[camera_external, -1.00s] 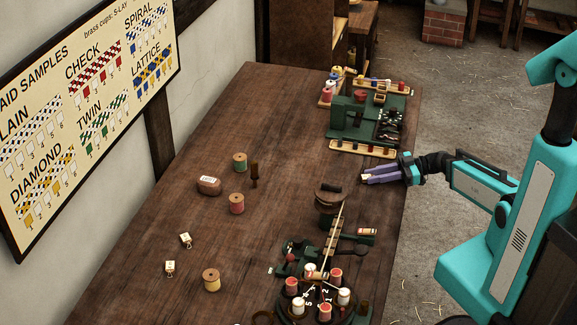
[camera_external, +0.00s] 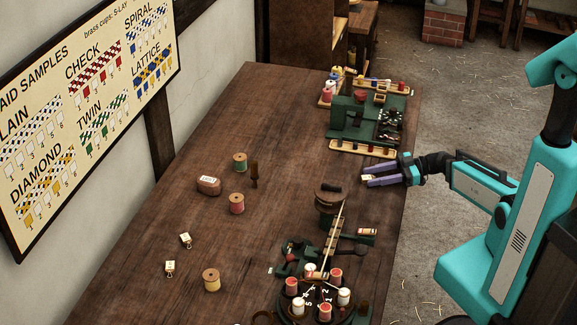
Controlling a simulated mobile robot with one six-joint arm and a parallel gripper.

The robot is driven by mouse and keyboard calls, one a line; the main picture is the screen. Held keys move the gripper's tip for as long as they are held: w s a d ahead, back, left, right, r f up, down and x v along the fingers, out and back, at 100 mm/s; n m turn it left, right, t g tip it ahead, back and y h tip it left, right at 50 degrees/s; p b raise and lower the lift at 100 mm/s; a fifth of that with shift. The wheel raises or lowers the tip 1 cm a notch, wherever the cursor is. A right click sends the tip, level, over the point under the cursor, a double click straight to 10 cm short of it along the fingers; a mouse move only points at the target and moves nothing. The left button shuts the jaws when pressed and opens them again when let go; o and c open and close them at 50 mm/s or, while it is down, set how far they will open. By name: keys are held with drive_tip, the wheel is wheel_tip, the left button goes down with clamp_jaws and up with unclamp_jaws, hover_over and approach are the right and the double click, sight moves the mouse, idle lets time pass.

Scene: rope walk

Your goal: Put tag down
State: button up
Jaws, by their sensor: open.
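Two small cream tags with dark marks lie on the left part of the wooden table: one tag (camera_external: 185,240) and, just below it in the picture, another tag (camera_external: 170,268). Which of them the task means, I cannot tell.
Green apparatus (camera_external: 350,120) with spools stands at the back right. A braiding machine (camera_external: 325,290) with red and white spools stands in front. Loose spools, such as a green one (camera_external: 240,162), and a brown labelled block (camera_external: 208,186) lie left.

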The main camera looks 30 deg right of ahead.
drive_tip(key=shift+r, duration=0.15)
drive_tip(key=shift+s+d, duration=0.15)
drive_tip(key=shift+d, duration=0.2)
drive_tip(key=shift+b+v, duration=1.95)
drive_tip(key=shift+v, duration=3.7)
drive_tip(key=shift+o, duration=0.6)
drive_tip(key=shift+s, duration=0.1)
drive_tip(key=shift+a, duration=0.1)
